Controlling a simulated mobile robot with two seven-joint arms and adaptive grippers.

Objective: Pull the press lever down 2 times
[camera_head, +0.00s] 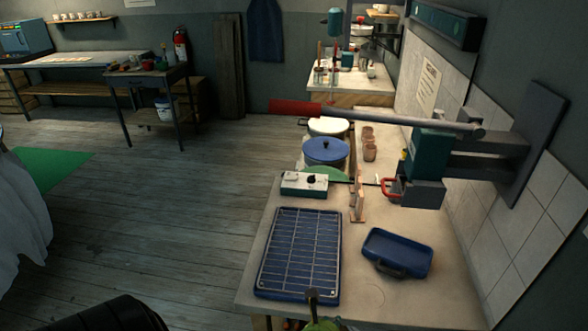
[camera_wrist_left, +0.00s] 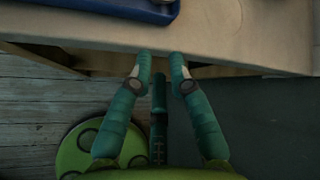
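The press lever (camera_head: 390,114) is a grey bar with a red handle (camera_head: 295,107) at its left end. It runs nearly level, sloping slightly down to the right, to its pivot on the teal and dark press (camera_head: 428,153) on the right wall. My left gripper is at the bottom edge of the head view, mostly cut off, far in front of and below the lever. In the left wrist view its teal fingers (camera_wrist_left: 161,62) stand apart at the bench's front edge with nothing gripped. My right gripper is not in view.
Wooden floor left of the bench is clear.

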